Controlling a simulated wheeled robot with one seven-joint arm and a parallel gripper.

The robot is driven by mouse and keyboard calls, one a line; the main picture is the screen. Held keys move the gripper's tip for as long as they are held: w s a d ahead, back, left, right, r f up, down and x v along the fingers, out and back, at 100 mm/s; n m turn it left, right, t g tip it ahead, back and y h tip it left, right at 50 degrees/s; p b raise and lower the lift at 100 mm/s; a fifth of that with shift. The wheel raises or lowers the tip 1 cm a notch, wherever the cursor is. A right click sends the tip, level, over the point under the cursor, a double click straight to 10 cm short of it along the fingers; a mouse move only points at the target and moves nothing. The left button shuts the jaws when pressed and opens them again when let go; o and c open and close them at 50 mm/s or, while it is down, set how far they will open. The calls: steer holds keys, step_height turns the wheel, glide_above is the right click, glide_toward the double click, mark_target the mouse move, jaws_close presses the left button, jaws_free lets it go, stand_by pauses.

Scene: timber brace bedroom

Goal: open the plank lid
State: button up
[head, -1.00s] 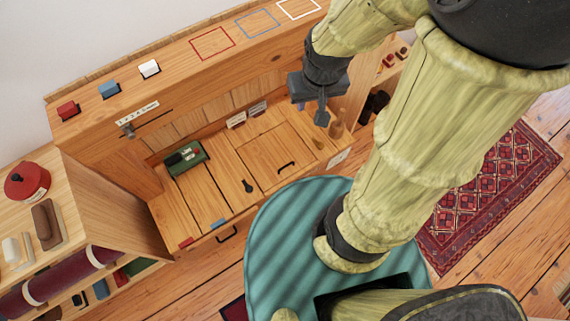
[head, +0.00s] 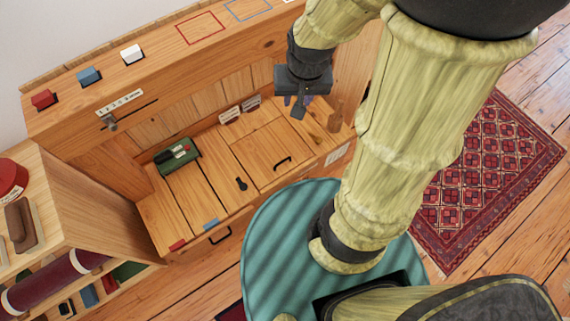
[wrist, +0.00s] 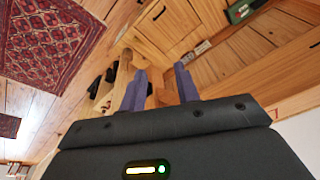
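The plank lid (head: 268,150) is a square wooden panel set flush in the desk's work surface, with a small black bar handle (head: 283,163) near its front edge. It lies flat and closed. My gripper (head: 299,108) hangs above and behind the lid's right side, apart from the handle. In the wrist view my gripper's two purple fingers (wrist: 160,88) stand apart with nothing between them, so it is open. The lid also shows at the top of the wrist view (wrist: 180,22), beyond the fingertips, with its handle (wrist: 158,12).
A green box (head: 177,156) sits on the planks left of the lid, and a black keyhole-shaped piece (head: 241,184) lies nearer. A wooden peg-like object (head: 334,117) stands right of my gripper. The upper shelf (head: 160,62) carries coloured blocks. A patterned rug (head: 480,180) lies right.

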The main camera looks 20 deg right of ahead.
mark_target(285, 160)
steer(key=w+f+m+b, duration=0.3)
steer(key=f+m+b, duration=0.1)
steer(key=f+b, duration=0.8)
steer(key=w+d+f+m+b, duration=0.1)
steer(key=w+f+m+b, duration=0.2)
steer(key=f+b, duration=0.9)
steer(key=w+f+m+b, duration=0.3)
steer(key=f+m+b, duration=0.2)
steer(key=f+b, duration=0.7)
step_height(285, 160, down, 3)
steer(key=shift+d+r+g+y, duration=0.1)
steer(key=shift+d+g+y, duration=0.2)
steer(key=shift+d, duration=0.05)
steer(key=w+f+b, duration=0.1)
steer(key=f+b, duration=0.2)
steer(key=f, duration=0.2)
steer(key=w+f+b, duration=0.1)
steer(key=f+b, duration=0.2)
steer(key=f, duration=0.3)
steer(key=w+a+f+b, duration=0.1)
steer(key=f+b, duration=0.2)
steer(key=f, duration=0.3)
steer(key=shift+w+b, duration=0.15)
steer(key=shift+b, duration=0.25)
jaws_close()
